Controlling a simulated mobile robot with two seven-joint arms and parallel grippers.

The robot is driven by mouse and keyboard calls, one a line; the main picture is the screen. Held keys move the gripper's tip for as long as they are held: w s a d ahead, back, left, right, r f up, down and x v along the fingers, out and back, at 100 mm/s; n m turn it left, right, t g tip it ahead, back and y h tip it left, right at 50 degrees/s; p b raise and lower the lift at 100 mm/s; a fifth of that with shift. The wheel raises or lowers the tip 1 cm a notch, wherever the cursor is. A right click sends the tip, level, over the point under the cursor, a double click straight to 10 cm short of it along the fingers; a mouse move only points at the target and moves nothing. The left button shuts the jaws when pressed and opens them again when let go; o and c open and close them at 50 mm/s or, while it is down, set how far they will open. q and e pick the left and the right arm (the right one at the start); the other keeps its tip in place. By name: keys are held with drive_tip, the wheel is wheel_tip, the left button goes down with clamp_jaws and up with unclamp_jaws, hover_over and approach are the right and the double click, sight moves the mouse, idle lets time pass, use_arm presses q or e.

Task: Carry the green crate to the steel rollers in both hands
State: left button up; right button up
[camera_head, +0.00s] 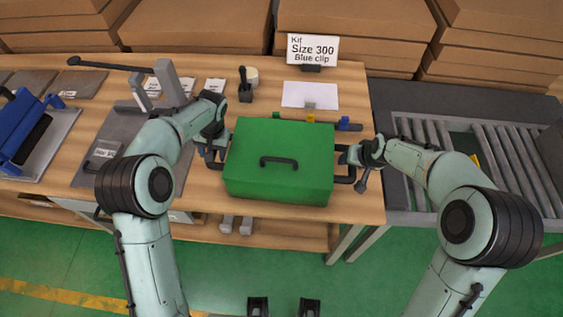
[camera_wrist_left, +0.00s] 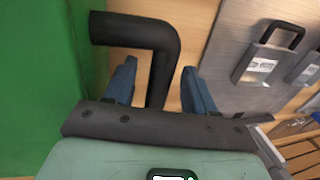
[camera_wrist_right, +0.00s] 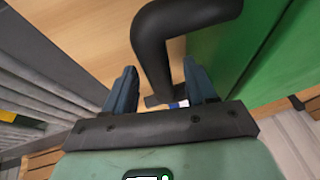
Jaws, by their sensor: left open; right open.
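The green crate (camera_head: 300,185) sits closed on the wooden table, with a black handle on its lid and a black bar handle on each side. My left gripper (camera_head: 213,152) is at the crate's left side. In the left wrist view its open fingers (camera_wrist_left: 158,85) stand on either side of the left handle (camera_wrist_left: 150,35), apart from it. My right gripper (camera_head: 350,157) is at the right side. In the right wrist view its open fingers (camera_wrist_right: 163,88) straddle the right handle (camera_wrist_right: 155,45). The steel rollers (camera_head: 510,150) lie right of the table.
A sign (camera_head: 312,50) reading "Kit Size 300 Blue clip" stands behind the crate, near a white sheet (camera_head: 310,94) and a black holder (camera_head: 245,88). A grey plate (camera_head: 115,130) and a blue device (camera_head: 22,130) are at left. Cardboard boxes (camera_head: 200,27) line the back.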

use_arm(q)
drive_tip(key=shift+a+f, duration=0.15)
drive_tip(key=shift+f, duration=0.55)
drive_tip(key=shift+a+f, duration=0.15)
drive_tip(key=shift+f, duration=0.55)
use_arm(e)
drive_tip(key=shift+x, duration=1.45)
use_arm(q)
clamp_jaws()
use_arm(e)
clamp_jaws()
use_arm(q)
drive_tip(key=shift+w+r, duration=0.1)
drive_tip(key=shift+r, duration=0.05)
use_arm(e)
drive_tip(key=shift+w+r, duration=0.1)
